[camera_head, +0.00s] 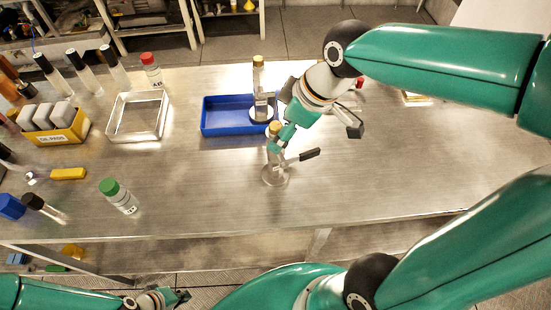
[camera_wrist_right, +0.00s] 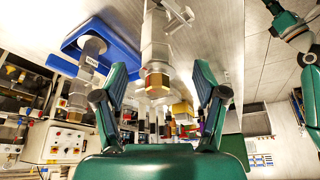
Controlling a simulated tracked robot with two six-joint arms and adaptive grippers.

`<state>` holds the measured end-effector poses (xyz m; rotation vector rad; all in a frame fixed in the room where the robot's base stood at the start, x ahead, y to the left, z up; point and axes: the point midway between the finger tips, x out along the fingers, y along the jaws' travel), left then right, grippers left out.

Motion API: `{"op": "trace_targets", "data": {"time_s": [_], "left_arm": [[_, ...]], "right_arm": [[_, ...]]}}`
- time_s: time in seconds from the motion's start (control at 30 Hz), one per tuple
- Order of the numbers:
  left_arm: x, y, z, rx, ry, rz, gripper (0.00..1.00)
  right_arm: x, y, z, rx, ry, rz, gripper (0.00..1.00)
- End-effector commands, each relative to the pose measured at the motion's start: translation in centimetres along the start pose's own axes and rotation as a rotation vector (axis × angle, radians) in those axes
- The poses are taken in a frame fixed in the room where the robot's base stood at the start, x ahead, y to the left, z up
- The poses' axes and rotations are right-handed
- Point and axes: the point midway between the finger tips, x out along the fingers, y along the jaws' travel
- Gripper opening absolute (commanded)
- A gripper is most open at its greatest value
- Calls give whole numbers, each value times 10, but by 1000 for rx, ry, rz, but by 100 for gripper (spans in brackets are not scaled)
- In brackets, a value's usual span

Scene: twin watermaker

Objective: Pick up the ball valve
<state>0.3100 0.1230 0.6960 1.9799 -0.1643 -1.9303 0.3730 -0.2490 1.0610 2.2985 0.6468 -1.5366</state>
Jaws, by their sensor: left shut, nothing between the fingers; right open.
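In the right wrist view the valve's hex body and brass end (camera_wrist_right: 157,80) show between the two open fingers (camera_wrist_right: 161,70), with gaps on both sides. A second valve (camera_head: 259,88) with a brass top stands upright in the blue tray (camera_head: 222,129). My left gripper (camera_head: 176,296) is shut and empty at the bottom edge of the head view.
An empty metal tray (camera_head: 125,136) lies left of the blue tray. Farther left are a yellow box of grey pieces (camera_head: 60,137) and several vials. A green-capped bottle (camera_head: 118,197) lies near the front.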

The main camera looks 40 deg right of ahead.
Motion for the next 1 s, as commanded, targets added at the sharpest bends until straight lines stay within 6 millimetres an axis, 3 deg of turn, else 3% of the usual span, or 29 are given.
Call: {"op": "trace_targets", "data": {"time_s": [0.17, 0.5, 0.77, 1.0], "left_arm": [[-2, 1, 0, 0, 0, 0, 0], [-8, 3, 0, 0, 0, 0, 0], [-8, 3, 0, 0, 0, 0, 0], [-8, 3, 0, 0, 0, 0, 0]], "right_arm": [[10, 1, 0, 0, -3, -2, 71], [52, 4, 1, 0, -1, -2, 71], [55, 4, 1, 1, 0, 0, 71], [54, 4, 1, 1, 0, 0, 31]]}}
